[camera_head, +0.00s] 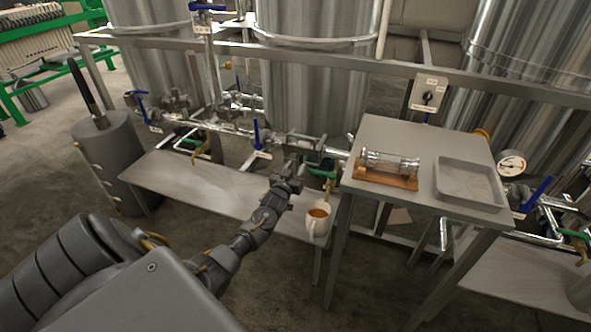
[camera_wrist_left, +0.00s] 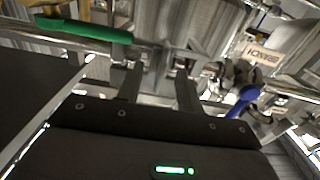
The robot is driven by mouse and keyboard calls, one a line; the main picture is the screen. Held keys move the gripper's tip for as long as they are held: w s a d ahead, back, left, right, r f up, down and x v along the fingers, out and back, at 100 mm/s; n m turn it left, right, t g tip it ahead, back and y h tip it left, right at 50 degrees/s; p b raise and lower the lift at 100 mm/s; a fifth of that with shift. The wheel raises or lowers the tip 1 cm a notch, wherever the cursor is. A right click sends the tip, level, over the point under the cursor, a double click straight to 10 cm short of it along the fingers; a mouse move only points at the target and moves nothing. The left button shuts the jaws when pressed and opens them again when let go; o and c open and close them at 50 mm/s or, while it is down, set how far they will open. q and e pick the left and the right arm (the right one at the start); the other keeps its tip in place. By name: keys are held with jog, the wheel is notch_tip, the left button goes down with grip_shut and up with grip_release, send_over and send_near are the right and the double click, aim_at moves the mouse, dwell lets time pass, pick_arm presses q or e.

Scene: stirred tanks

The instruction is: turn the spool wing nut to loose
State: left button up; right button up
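My left gripper (camera_head: 296,160) reaches the pipe line beside the left end of the small table. In the left wrist view its two dark fingers (camera_wrist_left: 157,75) stand apart, with a gap between them. Metal clamp parts (camera_wrist_left: 182,50) of the pipe line lie just beyond the fingertips; the wing nut cannot be told apart clearly from them. In the head view the gripper partly covers the clamp area (camera_head: 298,140). A clear-walled spool (camera_head: 388,160) lies in a wooden cradle on the table. My right gripper is not in view.
The small steel table (camera_head: 390,130) also bears a grey tray (camera_head: 442,197). A mug (camera_head: 318,222) of brown liquid is close beside my left forearm. A blue valve handle (camera_head: 256,134) and a green handle (camera_wrist_left: 85,30) are near the gripper. A low shelf (camera_head: 215,185) runs below.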

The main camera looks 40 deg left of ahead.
pick_arm(q)
jog(key=shift+w+a, duration=0.1)
jog(key=shift+w, duration=0.25)
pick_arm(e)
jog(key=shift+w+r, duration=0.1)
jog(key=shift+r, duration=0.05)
pick_arm(q)
grip_shut()
jog(key=shift+s+a+f+n+p, duration=0.15)
jog(key=shift+n+p, duration=0.35)
jog(key=shift+n, duration=2.4)
jog(key=shift+w+f+n+p, duration=0.1)
jog(key=shift+n+p, duration=0.45)
jog(key=shift+n, duration=2.35)
jog(key=shift+s+a+f+n+p, duration=0.15)
jog(key=shift+n+p, duration=0.35)
jog(key=shift+n, duration=2.4)
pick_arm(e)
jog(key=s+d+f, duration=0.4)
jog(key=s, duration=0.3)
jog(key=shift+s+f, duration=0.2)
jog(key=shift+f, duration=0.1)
pick_arm(q)
jog(key=shift+d, duration=0.1)
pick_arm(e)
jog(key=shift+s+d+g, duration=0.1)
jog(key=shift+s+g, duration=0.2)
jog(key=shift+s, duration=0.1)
